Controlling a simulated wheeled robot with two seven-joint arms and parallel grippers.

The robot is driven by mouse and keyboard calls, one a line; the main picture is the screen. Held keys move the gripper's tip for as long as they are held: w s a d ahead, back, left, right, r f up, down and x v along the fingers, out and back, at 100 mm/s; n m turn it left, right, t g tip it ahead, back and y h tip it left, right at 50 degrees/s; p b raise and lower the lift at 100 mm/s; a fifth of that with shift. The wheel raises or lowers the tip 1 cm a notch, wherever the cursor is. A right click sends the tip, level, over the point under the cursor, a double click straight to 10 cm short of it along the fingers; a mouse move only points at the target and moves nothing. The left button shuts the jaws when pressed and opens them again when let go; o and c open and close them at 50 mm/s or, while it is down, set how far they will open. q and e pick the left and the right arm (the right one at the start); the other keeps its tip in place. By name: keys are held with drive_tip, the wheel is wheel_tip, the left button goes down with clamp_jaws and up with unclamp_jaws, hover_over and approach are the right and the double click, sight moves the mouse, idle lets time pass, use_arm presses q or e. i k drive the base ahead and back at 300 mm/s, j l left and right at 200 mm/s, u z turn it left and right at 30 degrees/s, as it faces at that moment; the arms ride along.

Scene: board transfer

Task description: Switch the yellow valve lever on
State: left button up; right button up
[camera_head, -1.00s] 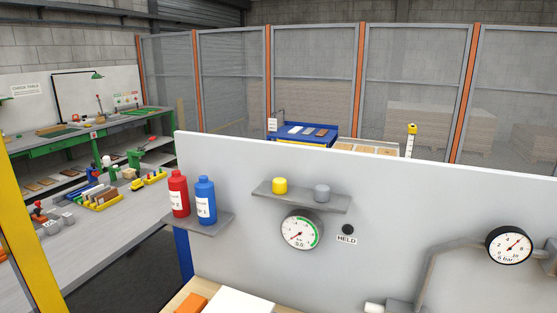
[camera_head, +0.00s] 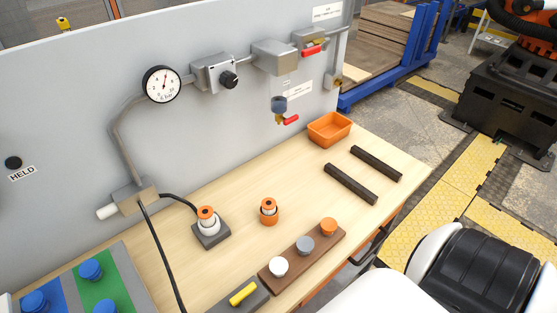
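A yellow lever-like bar (camera_head: 243,294) lies on a dark grey block (camera_head: 254,304) at the front edge of the wooden bench, at the bottom of the head view. The block is partly cut off by the picture edge, and I cannot tell which way counts as on. Two red levers show on the panel piping: an upper one (camera_head: 312,51) by a grey box and a lower one (camera_head: 291,119) by a brass fitting. Neither of my grippers is in view. A white and black part at the lower right looks like my own arm.
The bench (camera_head: 325,215) holds an orange-topped white cylinder (camera_head: 207,222), an orange ring piece (camera_head: 268,210), a brown strip with three knobs (camera_head: 300,255), two dark bars (camera_head: 350,184) and an orange bin (camera_head: 329,128). A black cable (camera_head: 160,258) runs down left. A gauge (camera_head: 161,84) hangs above.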

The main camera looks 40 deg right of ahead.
sight(235, 301)
drive_tip(key=z, duration=0.7)
drive_tip(key=k+l+u, duration=0.15)
drive_tip(key=u, duration=0.15)
drive_tip(key=k, duration=0.1)
